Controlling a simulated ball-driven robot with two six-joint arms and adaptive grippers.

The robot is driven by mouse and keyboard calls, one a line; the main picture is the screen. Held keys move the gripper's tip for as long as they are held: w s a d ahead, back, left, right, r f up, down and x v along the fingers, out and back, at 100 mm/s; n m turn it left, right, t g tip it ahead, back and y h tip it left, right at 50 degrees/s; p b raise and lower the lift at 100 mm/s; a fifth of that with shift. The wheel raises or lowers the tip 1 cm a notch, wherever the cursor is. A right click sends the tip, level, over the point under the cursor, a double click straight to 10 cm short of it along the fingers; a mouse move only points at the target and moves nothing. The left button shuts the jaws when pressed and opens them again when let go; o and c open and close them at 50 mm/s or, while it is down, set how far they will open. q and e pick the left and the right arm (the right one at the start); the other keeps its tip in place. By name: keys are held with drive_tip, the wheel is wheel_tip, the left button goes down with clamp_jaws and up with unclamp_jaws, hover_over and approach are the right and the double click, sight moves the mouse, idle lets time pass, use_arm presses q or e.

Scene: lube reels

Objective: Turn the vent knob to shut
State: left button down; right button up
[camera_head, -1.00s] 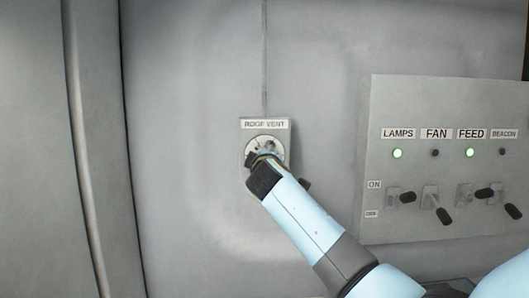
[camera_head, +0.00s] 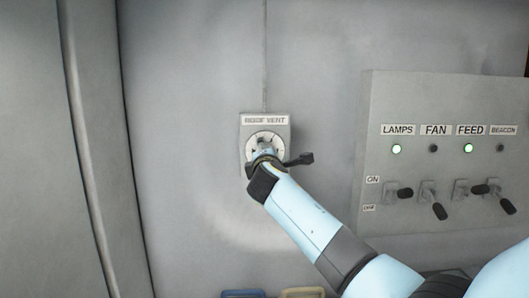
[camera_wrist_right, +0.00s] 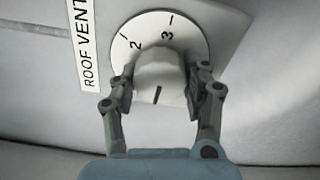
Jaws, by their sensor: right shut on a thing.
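The vent knob (camera_wrist_right: 160,72) is a pale round grip in the right wrist view. It stands on a white dial (camera_wrist_right: 190,28) with the numerals 2 and 3 showing, and a dark mark is on its face. The rest of the scale is hidden by the knob and fingers. My right gripper (camera_wrist_right: 162,92) is shut on the knob, one finger on each side. In the head view my right gripper (camera_head: 265,153) covers much of the dial (camera_head: 283,143), below the ROOF VENT label (camera_head: 265,120). My left gripper is out of view.
A switch panel (camera_head: 440,105) stands to the right, with several black-tipped levers; the LAMPS and FEED lights are green. Blue (camera_head: 243,294) and tan (camera_head: 303,293) items show at the bottom edge. The wall left of the dial is clear.

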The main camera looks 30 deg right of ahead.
drive_tip(key=shift+f, duration=0.15)
idle(0.3)
drive_tip(key=o, duration=1.2)
drive_tip(key=shift+c, duration=0.2)
drive_tip(key=shift+a, duration=0.1)
drive_tip(key=v, duration=1.2)
